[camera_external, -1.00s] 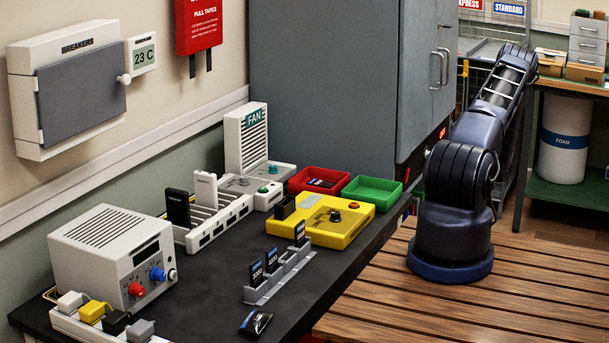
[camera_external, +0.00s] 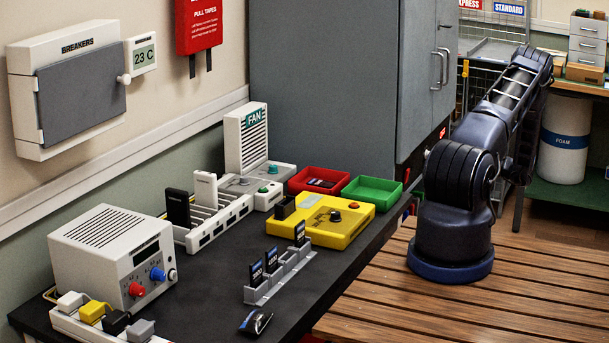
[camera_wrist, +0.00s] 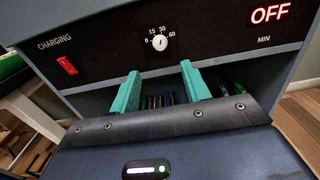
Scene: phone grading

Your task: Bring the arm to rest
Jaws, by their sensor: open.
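My arm (camera_external: 470,170) stands on its round blue base on the slatted wooden floor in the external view. Its upper part leans up and to the right, and the far end with the gripper is hidden there. In the wrist view my gripper (camera_wrist: 160,70) shows two teal fingers spread apart, with nothing held between them. The fingers point toward a dark charging unit (camera_wrist: 215,42) with a timer dial (camera_wrist: 159,42), a red switch (camera_wrist: 67,65) and a display reading OFF. Several thin coloured items (camera_wrist: 155,101) show in its opening behind the fingers; contact cannot be told.
A dark bench (camera_external: 205,290) on the left holds a yellow device (camera_external: 325,228), a red tray (camera_external: 298,183), a green tray (camera_external: 372,200) and a grey card rack (camera_external: 280,280). A tall grey cabinet (camera_external: 320,80) stands behind. Wooden floor (camera_external: 450,315) in front is clear.

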